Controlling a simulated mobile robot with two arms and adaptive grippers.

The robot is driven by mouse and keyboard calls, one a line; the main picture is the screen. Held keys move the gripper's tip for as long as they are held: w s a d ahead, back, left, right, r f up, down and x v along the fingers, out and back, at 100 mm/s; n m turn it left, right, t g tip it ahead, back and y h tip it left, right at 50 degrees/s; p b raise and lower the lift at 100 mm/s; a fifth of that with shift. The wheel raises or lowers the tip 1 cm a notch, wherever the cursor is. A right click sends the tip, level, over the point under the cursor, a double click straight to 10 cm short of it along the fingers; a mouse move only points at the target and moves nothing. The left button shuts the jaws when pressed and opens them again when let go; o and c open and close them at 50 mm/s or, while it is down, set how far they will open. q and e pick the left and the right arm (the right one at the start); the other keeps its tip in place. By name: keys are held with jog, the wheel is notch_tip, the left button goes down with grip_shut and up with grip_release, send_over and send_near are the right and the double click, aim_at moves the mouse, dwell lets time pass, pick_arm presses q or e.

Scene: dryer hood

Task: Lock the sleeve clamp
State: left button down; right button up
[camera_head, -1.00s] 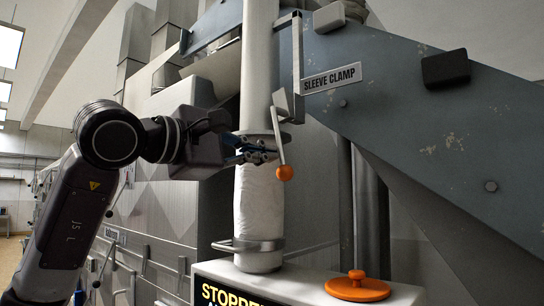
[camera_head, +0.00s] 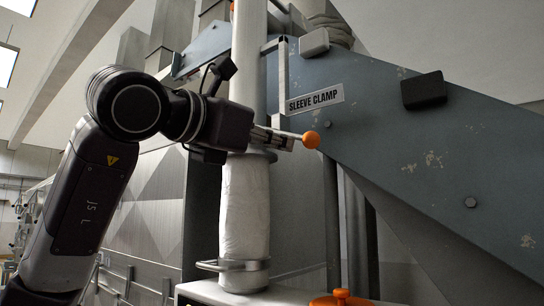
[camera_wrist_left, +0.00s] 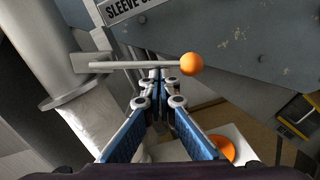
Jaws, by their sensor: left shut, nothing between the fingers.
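The sleeve clamp lever is a thin grey rod (camera_wrist_left: 135,65) with an orange ball (camera_head: 311,139) at its end, also seen in the left wrist view (camera_wrist_left: 191,64). It lies about level, ball to the right, below the "SLEEVE CLAMP" label (camera_head: 315,99). My left gripper (camera_wrist_left: 157,76) is shut and empty, its blue-padded fingertips close to the rod between its root and the ball. I cannot tell whether they touch. In the head view the left fingers (camera_head: 275,139) are partly hidden around the lever. My right gripper is not in view.
A white sleeve (camera_head: 245,205) hangs on the vertical pipe (camera_head: 248,55), with a metal ring (camera_head: 240,265) near its bottom. A slanted grey-blue panel (camera_head: 400,150) bears a black block (camera_head: 424,90). An orange knob (camera_head: 340,298) sits below on a pale housing.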

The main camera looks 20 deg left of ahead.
pick_arm(q)
jog(key=shift+s+d+r+n+p, duration=0.15)
jog(key=shift+d+r+n, duration=0.15)
jog(key=shift+r+n, duration=0.45)
jog(key=shift+s+d+r+n+p, duration=0.15)
jog(key=shift+d+r+n, duration=0.15)
jog(key=shift+r+n, duration=0.45)
jog(key=shift+r, duration=0.15)
jog(key=shift+w, duration=0.1)
